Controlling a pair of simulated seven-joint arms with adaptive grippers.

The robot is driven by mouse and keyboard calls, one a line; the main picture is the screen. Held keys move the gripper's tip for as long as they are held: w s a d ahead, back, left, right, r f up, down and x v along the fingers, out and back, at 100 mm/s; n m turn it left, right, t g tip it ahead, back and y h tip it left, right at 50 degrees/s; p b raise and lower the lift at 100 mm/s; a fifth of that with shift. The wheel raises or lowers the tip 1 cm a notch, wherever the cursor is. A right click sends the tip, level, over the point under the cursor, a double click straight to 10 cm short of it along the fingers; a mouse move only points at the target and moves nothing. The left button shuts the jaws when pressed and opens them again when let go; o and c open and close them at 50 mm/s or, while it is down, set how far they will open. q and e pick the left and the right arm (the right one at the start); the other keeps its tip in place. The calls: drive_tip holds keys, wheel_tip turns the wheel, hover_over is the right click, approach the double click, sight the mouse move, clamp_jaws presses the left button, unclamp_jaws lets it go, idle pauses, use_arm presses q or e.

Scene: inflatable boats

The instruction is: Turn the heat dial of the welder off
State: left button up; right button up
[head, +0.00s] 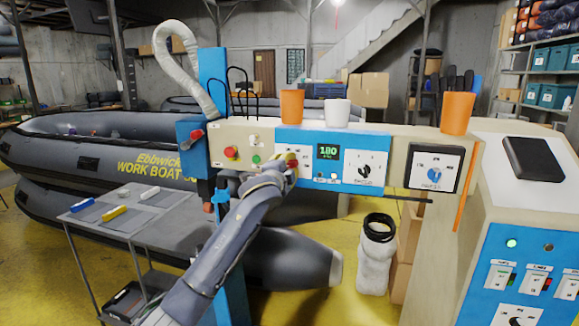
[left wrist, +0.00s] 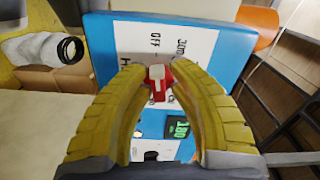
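The welder's blue control panel (head: 319,180) has a white dial plate and a green display (head: 327,152) reading 180. The red heat dial (left wrist: 158,84) with a pale bar shows in the left wrist view, near a printed "OFF". In the head view the dial (head: 292,160) is partly hidden by my gripper. My left gripper (head: 285,172) is at the dial; in the left wrist view its yellow curved fingertips (left wrist: 158,70) sit on both sides of the dial and appear to touch it. My right gripper is not in view.
A second dial (head: 365,168) is right of the display, and a blue dial (head: 434,174) farther right. A red button (head: 231,152) is on the beige box at left. Orange (head: 291,106) and white cups (head: 336,112) stand on top. A grey table (head: 140,212) stands at left.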

use_arm(q)
drive_tip(key=shift+o, duration=1.3)
drive_tip(key=shift+f, duration=0.1)
drive_tip(key=v, duration=1.2)
